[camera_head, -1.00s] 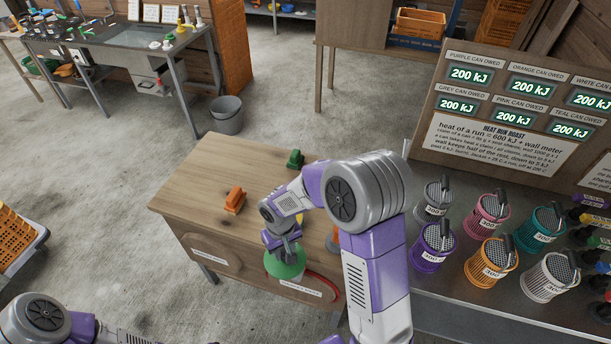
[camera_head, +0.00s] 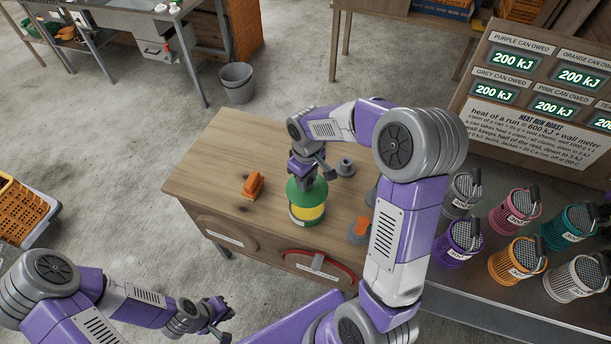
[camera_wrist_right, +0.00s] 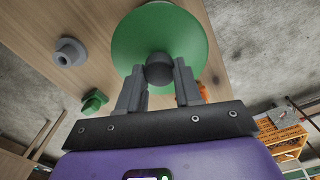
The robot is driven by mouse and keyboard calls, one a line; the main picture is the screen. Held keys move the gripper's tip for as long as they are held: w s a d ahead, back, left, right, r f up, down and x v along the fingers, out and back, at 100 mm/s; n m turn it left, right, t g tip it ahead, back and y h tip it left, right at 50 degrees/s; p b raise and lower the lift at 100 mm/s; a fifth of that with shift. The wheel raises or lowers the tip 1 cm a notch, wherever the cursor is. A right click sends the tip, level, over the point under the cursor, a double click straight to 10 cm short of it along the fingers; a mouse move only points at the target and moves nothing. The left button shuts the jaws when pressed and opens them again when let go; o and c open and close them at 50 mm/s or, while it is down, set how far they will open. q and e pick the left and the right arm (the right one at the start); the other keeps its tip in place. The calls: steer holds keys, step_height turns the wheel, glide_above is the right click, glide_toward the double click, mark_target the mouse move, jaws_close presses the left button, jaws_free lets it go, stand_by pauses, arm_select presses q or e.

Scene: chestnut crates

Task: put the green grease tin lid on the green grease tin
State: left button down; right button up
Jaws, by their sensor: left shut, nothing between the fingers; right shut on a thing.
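The green lid (camera_head: 300,195) is a round disc with a dark knob (camera_wrist_right: 159,69). My right gripper (camera_head: 305,174) is shut on this knob, as the right wrist view (camera_wrist_right: 159,78) also shows. The green grease tin (camera_head: 308,213), green with a yellow band, stands upright on the wooden table. The lid is directly over the tin's top in the head view and hides its rim. I cannot tell whether the lid touches it. In the right wrist view the lid hides the tin. My left gripper (camera_head: 222,312) is shut and empty, away from the table at the lower left.
The wooden table (camera_head: 225,150) also bears an orange block (camera_head: 253,186), a grey fitting (camera_head: 345,167) and an orange-and-grey piece (camera_head: 360,229). A green block (camera_wrist_right: 94,102) shows in the right wrist view. Several mesh cans (camera_head: 515,211) stand on the bench at right.

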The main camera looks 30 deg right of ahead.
steer(key=shift+w+f, duration=0.15)
steer(key=shift+f, duration=0.2)
step_height(320, 180, down, 4)
steer(key=b, duration=0.4)
steer(key=shift+f, duration=0.25)
steer(key=shift+f+b, duration=0.85)
steer(key=shift+f, duration=0.3)
steer(key=shift+f+b, duration=0.4)
steer(key=shift+f, duration=0.25)
stand_by(0.6)
steer(key=o, duration=1.1)
steer(key=shift+o, duration=0.2)
steer(key=shift+r, duration=0.1)
step_height(320, 180, up, 7)
steer(key=shift+r+p, duration=0.2)
steer(key=shift+p, duration=0.75)
